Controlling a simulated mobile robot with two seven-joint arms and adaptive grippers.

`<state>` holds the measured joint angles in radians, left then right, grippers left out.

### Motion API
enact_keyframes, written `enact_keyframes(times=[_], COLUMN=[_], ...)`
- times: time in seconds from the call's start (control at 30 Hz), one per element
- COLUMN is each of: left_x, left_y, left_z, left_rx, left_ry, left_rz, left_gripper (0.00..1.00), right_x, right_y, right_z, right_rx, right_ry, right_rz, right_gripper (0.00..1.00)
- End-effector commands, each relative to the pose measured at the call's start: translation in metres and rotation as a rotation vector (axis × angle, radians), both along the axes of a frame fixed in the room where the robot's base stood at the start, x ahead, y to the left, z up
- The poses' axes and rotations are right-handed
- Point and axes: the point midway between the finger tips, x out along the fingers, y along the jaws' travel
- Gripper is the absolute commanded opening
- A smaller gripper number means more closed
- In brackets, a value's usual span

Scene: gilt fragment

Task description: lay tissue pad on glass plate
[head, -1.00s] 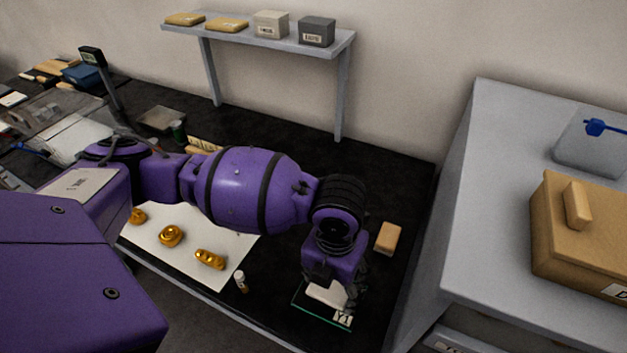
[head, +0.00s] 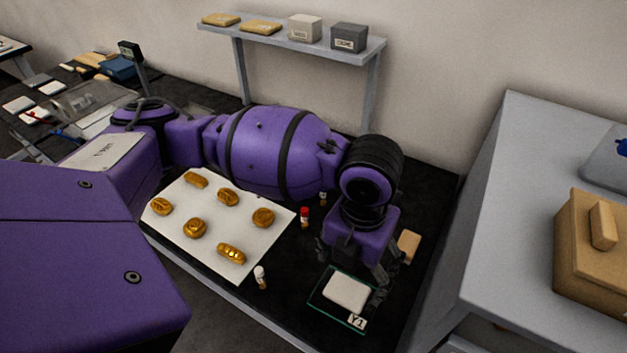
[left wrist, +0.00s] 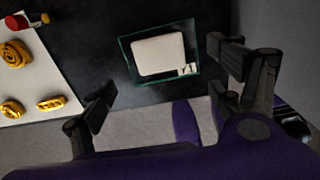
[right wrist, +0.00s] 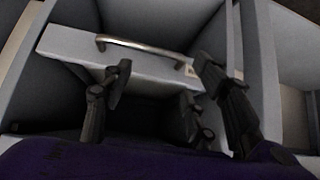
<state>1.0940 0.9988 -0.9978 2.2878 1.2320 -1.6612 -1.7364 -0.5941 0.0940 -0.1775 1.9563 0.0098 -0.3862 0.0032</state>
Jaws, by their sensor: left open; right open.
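The white tissue pad (head: 346,292) lies on the glass plate (head: 325,307), which has greenish edges and a tag reading Y1. My left gripper (head: 350,268) is open and empty, above and behind the plate, apart from the pad. Its spread fingers also show in the left wrist view (left wrist: 165,90). My right gripper (right wrist: 160,85) is open and empty in front of a grey drawer; the head view does not show it.
A white sheet (head: 215,240) with several gold pieces lies left of the plate. Small vials (head: 261,277) stand near it. A tan block (head: 408,245) is behind the left gripper. A grey cabinet (head: 500,230) bounds the right side. A drawer handle (right wrist: 140,45) is before my right gripper.

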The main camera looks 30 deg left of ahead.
Motion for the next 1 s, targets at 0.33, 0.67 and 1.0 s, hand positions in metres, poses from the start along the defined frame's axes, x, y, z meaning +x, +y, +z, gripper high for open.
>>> enact_keyframes(times=[0.33,0.67,1.0], left_x=[0.001,0.0,0.0], left_y=[0.0,0.0,0.0], left_z=[0.045,0.046,0.044], left_rx=[0.001,0.001,-0.001], left_ry=[-0.002,0.0,0.001], left_rz=[0.0,0.0,0.002], left_gripper=[0.85,0.85,0.85], right_x=[-0.001,-0.005,0.0], right_y=[0.006,0.006,0.004], right_z=[0.003,0.0,0.002], right_rx=[0.012,0.013,0.006], right_ry=[0.001,0.009,0.001], right_rz=[-0.006,-0.008,0.002], right_gripper=[0.53,0.53,0.53])
